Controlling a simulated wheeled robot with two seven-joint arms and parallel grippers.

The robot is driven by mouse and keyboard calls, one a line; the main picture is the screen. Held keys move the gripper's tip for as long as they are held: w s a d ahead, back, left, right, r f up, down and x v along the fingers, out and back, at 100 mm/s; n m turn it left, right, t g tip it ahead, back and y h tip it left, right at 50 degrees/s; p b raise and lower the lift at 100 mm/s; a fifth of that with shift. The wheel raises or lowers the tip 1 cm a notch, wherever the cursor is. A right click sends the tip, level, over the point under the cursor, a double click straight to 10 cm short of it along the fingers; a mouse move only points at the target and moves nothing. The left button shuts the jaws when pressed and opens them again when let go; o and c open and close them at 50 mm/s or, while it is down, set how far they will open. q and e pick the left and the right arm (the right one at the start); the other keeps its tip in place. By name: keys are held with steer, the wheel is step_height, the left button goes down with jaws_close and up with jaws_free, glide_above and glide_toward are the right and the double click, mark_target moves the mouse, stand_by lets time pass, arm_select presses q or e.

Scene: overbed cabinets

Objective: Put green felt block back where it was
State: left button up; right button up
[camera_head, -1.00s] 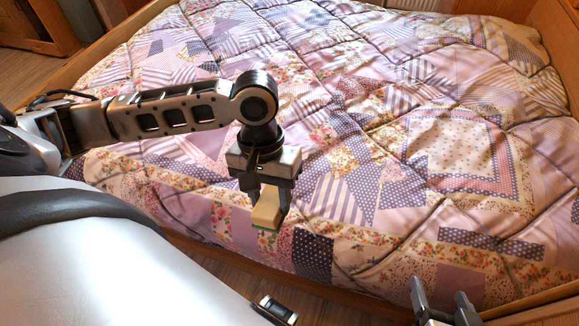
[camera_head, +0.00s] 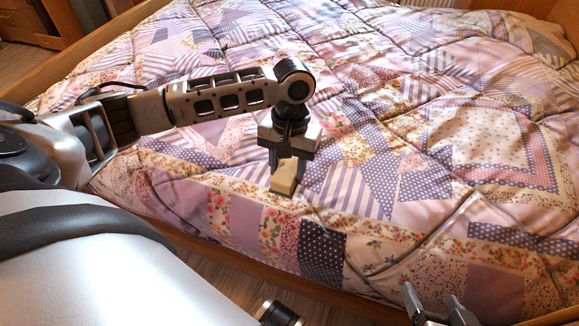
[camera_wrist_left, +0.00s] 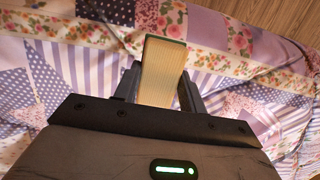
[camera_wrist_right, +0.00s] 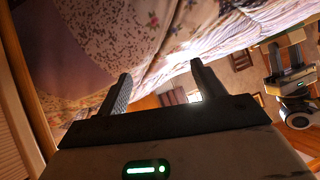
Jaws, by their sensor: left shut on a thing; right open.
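The felt block (camera_head: 285,177) is a tan wooden block with a thin green layer on its lower face. My left gripper (camera_head: 284,168) is shut on it and holds it over the near part of the bed. In the left wrist view the block (camera_wrist_left: 161,72) stands between the two fingers, its green edge at the far end. I cannot tell if the block touches the quilt. My right gripper (camera_head: 434,300) is open and empty at the bottom right, by the bed's near edge. The right wrist view shows its fingers (camera_wrist_right: 160,92) apart with nothing between them.
A patchwork quilt (camera_head: 400,130) covers the bed and fills most of the view. A wooden bed frame (camera_head: 110,48) runs along its left side. Wooden floor (camera_head: 235,290) shows in front of the bed. A wooden cabinet (camera_head: 45,20) stands at the back left.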

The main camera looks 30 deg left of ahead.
mark_target(290, 167)
arm_select(q)
steer(key=w+f, duration=0.1)
steer(key=w+a+f+b, duration=0.1)
steer(key=f, duration=0.1)
steer(key=shift+w+f, duration=0.1)
steer(key=shift+w, duration=0.1)
step_height(290, 167, down, 3)
steer(key=shift+a+r+b, duration=0.1)
steer(key=shift+r+b, duration=0.1)
steer(key=shift+b, duration=0.7)
steer(key=shift+w+f, duration=0.1)
steer(key=shift+f, duration=0.25)
steer(key=shift+r, duration=0.1)
steer(key=o, duration=1.2)
steer(key=shift+c, duration=0.2)
arm_select(e)
steer(key=r, duration=0.1)
steer(key=t, duration=0.1)
steer(key=a+r+y, duration=0.1)
steer(key=shift+w+r+t, duration=0.25)
steer(key=shift+r+t, duration=0.05)
steer(key=shift+t, duration=0.1)
arm_select(q)
steer(key=shift+r, duration=0.1)
